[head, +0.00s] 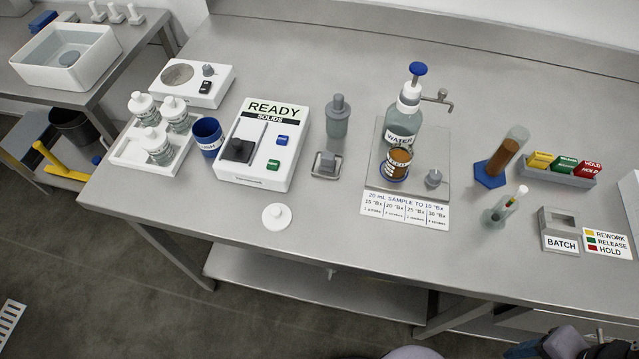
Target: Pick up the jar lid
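The jar lid (277,217) is a round white disc with a small raised knob. It lies flat and knob up on the steel bench, near the front edge and below the white READY instrument. Nothing touches or covers it. An open jar (396,166) with brown contents stands under the WATER pump bottle (404,122). My gripper's fingers do not show in the head view; only dark and grey parts that may be my arm show at the bottom edge.
The READY instrument (260,171) stands behind the lid. A blue cup (208,137) and a white tray (127,160) of lidded jars are at left. A metal clamp-like holder (326,164) and a printed card (404,209) are to the right. Bench around the lid is clear.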

